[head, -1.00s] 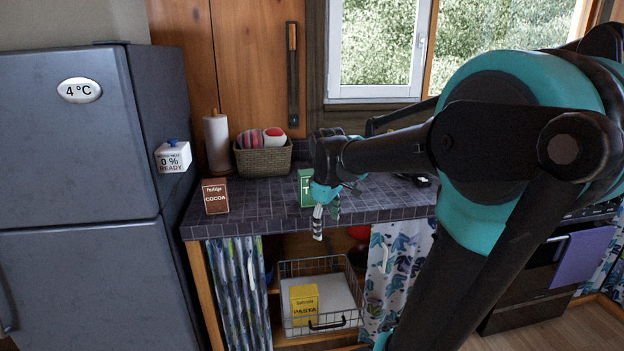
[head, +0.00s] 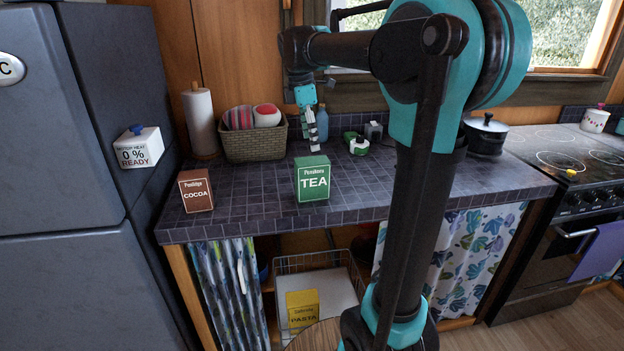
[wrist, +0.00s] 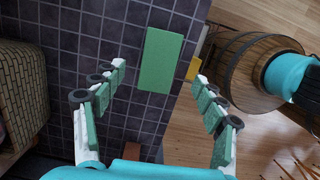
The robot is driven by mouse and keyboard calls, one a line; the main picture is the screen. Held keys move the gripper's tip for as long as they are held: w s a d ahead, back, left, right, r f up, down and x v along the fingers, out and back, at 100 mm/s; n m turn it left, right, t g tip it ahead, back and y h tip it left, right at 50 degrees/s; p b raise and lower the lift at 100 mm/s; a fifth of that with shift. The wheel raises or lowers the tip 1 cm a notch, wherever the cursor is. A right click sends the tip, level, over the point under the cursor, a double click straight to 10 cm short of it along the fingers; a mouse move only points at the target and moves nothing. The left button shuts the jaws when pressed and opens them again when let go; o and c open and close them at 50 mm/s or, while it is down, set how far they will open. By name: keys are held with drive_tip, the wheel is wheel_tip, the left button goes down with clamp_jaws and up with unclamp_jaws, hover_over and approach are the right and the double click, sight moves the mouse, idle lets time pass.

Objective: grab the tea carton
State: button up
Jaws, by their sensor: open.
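The tea carton (head: 313,184) is a green box with a white TEA label, upright near the front edge of the dark tiled counter. In the wrist view its plain green top (wrist: 160,60) shows beyond and between the fingertips, apart from both. My gripper (head: 314,147) is open and empty, pointing down. In the head view it appears just above the carton, with a gap between. The wrist view shows its two fingers (wrist: 160,75) spread wide.
A brown cocoa carton (head: 196,191) stands left on the counter (head: 250,205). Behind are a wicker basket (head: 252,145), paper roll (head: 200,122) and blue bottle (head: 322,123). A black pot (head: 486,137) stands right. Below, a wire basket holds a yellow pasta box (head: 302,308).

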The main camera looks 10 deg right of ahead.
sight(314, 160)
drive_tip(key=f, duration=0.4)
drive_tip(key=d+f, duration=0.1)
drive_tip(key=f, duration=0.1)
drive_tip(key=shift+f, duration=2.95)
drive_tip(key=shift+f, duration=0.25)
drive_tip(key=c, duration=1.3)
drive_tip(key=shift+r, duration=0.1)
drive_tip(key=shift+c, duration=0.2)
